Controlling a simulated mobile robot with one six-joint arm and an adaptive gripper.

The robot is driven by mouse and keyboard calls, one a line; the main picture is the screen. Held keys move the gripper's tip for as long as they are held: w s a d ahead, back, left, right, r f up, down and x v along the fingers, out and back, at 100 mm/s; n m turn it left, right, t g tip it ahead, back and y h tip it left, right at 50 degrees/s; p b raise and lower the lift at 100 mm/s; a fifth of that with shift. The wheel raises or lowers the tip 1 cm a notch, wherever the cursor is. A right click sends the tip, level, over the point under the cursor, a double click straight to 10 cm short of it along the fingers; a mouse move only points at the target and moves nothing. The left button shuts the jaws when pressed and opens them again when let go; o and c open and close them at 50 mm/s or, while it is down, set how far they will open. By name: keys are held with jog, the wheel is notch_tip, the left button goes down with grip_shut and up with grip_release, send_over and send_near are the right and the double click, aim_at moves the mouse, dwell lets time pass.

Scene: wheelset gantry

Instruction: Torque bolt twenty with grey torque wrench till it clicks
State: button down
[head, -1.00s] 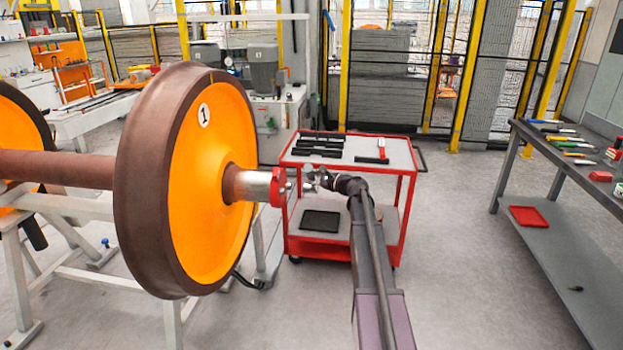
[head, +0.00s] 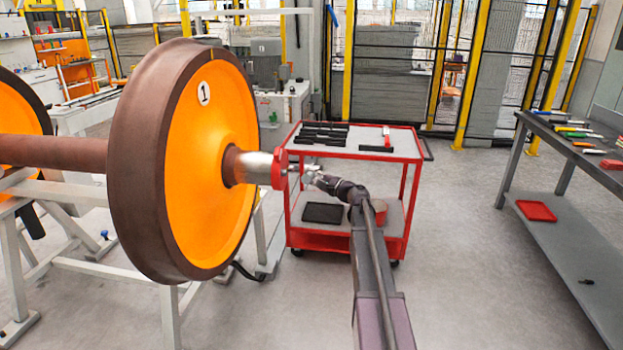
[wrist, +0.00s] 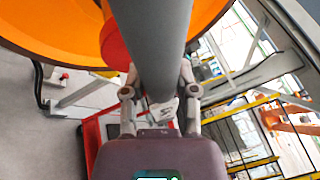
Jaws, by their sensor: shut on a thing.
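My gripper (head: 310,174) is at the red end cap (head: 279,170) on the axle end of the orange wheel (head: 212,165) marked 1. In the wrist view my gripper (wrist: 160,90) is shut on a thick grey cylindrical shaft, the grey torque wrench (wrist: 150,40), which runs up and away between the fingers. The red cap (wrist: 113,42) shows just left of the wrench in that view. The wrench's far end, its contact with any bolt and bolt twenty itself cannot be made out.
A red cart (head: 408,158) with black tools on top and a dark tray (head: 323,213) below stands behind my gripper. A grey workbench (head: 550,135) with tools is at right. The wheel stand (head: 110,262) is at left. Floor between cart and bench is clear.

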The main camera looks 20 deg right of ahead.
jog(key=a+f+n+t+y+b, duration=0.1)
jog(key=a+f+n+b, duration=0.2)
jog(key=f+b, duration=0.3)
jog(key=shift+w+a+n+y+b, duration=0.25)
jog(key=shift+w+n+y+b, duration=0.15)
jog(key=shift+n+b, duration=0.55)
jog(key=shift+w+a, duration=0.35)
jog(key=shift+a, duration=0.25)
jog(key=shift+w+a, duration=0.35)
jog(key=shift+a, duration=0.2)
dwell(1.5)
jog(key=shift+r+m, duration=0.2)
jog(key=shift+m, duration=0.05)
notch_tip(320, 180, up, 4)
jog(key=m+p, duration=0.1)
jog(key=p, duration=0.1)
jog(key=m+h+p, duration=0.1)
jog(key=p, duration=0.2)
jog(key=shift+w+d+f+m, duration=0.15)
jog(key=shift+f+m, duration=0.1)
jog(key=shift+m, duration=0.05)
